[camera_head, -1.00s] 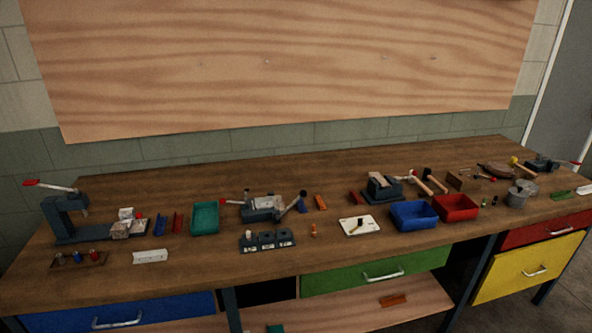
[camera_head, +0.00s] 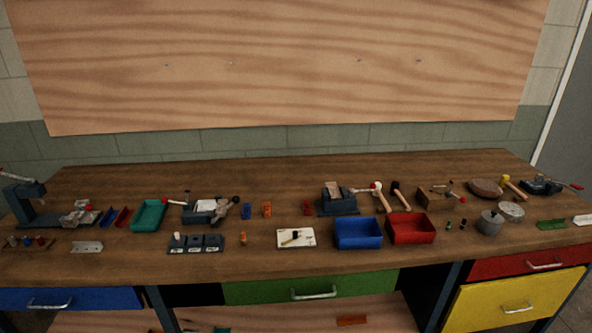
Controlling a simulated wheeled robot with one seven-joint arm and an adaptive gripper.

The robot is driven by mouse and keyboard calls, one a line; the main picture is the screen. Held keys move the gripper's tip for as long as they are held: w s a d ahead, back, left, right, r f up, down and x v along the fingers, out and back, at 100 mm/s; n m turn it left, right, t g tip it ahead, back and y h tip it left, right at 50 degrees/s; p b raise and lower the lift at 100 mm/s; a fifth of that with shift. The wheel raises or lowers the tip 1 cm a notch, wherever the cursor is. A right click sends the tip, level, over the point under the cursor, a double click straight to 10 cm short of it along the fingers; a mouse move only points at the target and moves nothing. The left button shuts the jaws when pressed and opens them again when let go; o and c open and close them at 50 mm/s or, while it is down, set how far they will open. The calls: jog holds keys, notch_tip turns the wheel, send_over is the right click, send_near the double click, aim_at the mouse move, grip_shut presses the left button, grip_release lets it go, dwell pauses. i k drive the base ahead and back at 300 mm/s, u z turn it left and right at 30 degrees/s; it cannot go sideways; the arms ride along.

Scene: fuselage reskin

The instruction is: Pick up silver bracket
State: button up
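A pale silver-grey bracket (camera_head: 87,247) with small dark holes lies flat near the front edge of the bench, at the left. It sits in front of the teal tray and left of a dark three-part block. A second pale, flat piece (camera_head: 583,220) lies at the far right edge of the picture; I cannot tell whether it is also a bracket. My gripper and arm are not in view.
The wooden workbench (camera_head: 150,268) holds a teal tray (camera_head: 148,215), a dark block (camera_head: 196,244), a blue bin (camera_head: 358,233), a red bin (camera_head: 411,228) and a press (camera_head: 25,200) at the left. Drawers (camera_head: 310,288) are below. Bare wood surrounds the bracket.

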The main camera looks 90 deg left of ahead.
aim_at(207, 204)
jog(key=i, duration=0.95)
jog(key=u, duration=3.6)
